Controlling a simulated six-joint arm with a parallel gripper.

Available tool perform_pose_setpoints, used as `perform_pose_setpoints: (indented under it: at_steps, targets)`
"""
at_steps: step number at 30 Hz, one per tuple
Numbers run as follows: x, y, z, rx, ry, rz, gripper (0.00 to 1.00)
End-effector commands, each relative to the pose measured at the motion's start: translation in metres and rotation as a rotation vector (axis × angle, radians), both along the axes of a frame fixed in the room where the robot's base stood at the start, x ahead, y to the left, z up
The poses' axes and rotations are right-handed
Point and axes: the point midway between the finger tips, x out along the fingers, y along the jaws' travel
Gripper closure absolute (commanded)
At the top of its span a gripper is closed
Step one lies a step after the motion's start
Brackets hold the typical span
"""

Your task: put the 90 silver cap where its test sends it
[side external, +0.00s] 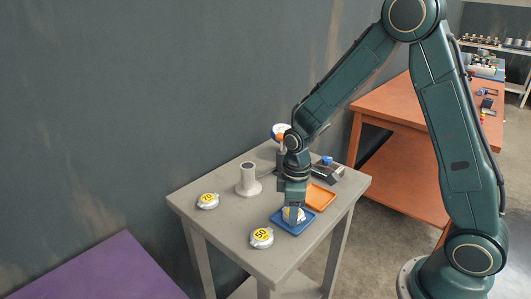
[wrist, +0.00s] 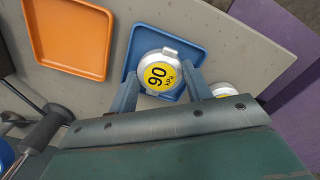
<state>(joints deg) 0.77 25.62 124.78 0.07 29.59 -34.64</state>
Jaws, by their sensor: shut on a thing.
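The 90 silver cap (wrist: 160,75) has a yellow label reading "90 kPa" and sits between my gripper's fingers in the wrist view. In the side view the cap (side external: 293,214) is partly hidden by my gripper (side external: 293,212). My gripper (wrist: 160,88) is shut on the cap, with a finger on each side. The cap is over the blue tray (wrist: 196,52), which also shows in the side view (side external: 283,227). I cannot tell whether the cap touches the tray floor. An empty orange tray (wrist: 67,35) is beside the blue one, also in the side view (side external: 321,197).
A silver cap marked 50 (side external: 261,238) lies near the table's front edge, and another yellow-labelled cap (side external: 208,201) lies at the left. A grey post (side external: 248,180) stands on the grey table (side external: 225,228). A tester with a gauge (side external: 281,132) stands behind my gripper.

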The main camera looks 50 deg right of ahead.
Motion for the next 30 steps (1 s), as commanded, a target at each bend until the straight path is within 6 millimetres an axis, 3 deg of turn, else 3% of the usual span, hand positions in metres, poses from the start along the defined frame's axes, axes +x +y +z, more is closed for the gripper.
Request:
perform_pose_setpoints:
  at_steps: [11, 12, 13, 24, 30]
  targets:
    - [0.0, 0.0, -0.003, 0.0, 0.0, 0.0, 0.78]
    - [0.0, 0.0, -0.003, 0.0, 0.0, 0.0, 0.43]
    - [0.0, 0.0, -0.003, 0.001, -0.001, 0.0, 0.42]
    - [0.0, 0.0, -0.001, 0.001, -0.001, 0.0, 0.42]
    - [0.001, 0.0, 0.009, 0.0, -0.004, 0.0, 0.42]
